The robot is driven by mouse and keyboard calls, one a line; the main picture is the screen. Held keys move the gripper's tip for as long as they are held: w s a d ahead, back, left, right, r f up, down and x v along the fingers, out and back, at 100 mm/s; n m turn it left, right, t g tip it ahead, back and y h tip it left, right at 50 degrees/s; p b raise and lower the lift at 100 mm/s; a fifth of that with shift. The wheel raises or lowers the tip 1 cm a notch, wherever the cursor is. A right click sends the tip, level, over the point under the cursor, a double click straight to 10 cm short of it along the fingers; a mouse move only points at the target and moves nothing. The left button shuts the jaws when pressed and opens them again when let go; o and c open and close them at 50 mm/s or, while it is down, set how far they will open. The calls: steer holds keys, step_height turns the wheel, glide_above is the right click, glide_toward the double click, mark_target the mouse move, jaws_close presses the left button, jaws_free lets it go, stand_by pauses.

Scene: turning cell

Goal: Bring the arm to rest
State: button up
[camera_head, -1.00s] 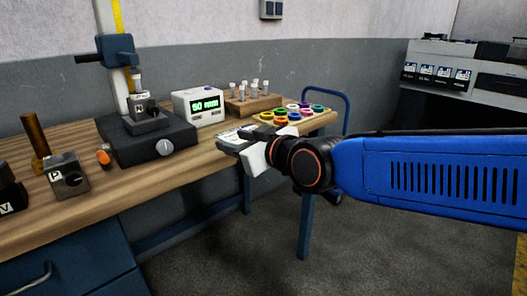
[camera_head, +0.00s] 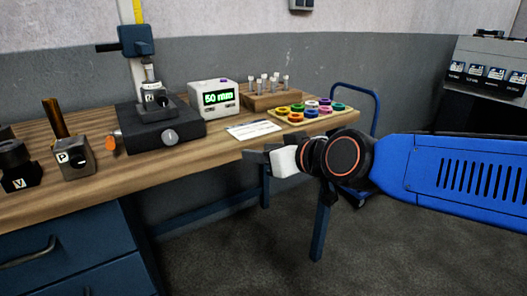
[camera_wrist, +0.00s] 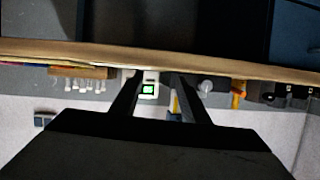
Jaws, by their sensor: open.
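My gripper (camera_head: 258,161) is at the right part of the head view, in front of the workbench's front edge. Its jaws point left and look empty. My blue arm reaches in from the right edge. In the wrist view my gripper's two dark fingers (camera_wrist: 157,85) stand apart with nothing held between them. Behind them, upside down, shows the bench edge and the green-lit display.
The wooden workbench (camera_head: 200,165) carries a gauge stand (camera_head: 155,110), a 50 mm display (camera_head: 214,98), a card (camera_head: 253,130), a rack of pins (camera_head: 271,96), a tray of coloured rings (camera_head: 312,115) and blocks V (camera_head: 18,172) and P (camera_head: 73,160). Open floor (camera_head: 400,250) lies right of the bench.

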steer(key=s+d+f+m+g+h, duration=0.2)
steer(key=s+d+f, duration=0.3)
steer(key=d, duration=0.4)
steer(key=s+d+f+m+g+h, duration=0.2)
steer(key=s+d+f, duration=0.4)
steer(key=d, duration=0.4)
steer(key=s+d+f+m+g+h, duration=0.2)
steer(key=s+d+f+h, duration=0.2)
steer(key=d, duration=0.5)
step_height(320, 180, down, 2)
steer(key=shift+s+d+f+m, duration=0.15)
steer(key=shift+s+m, duration=0.25)
steer(key=shift+s, duration=0.65)
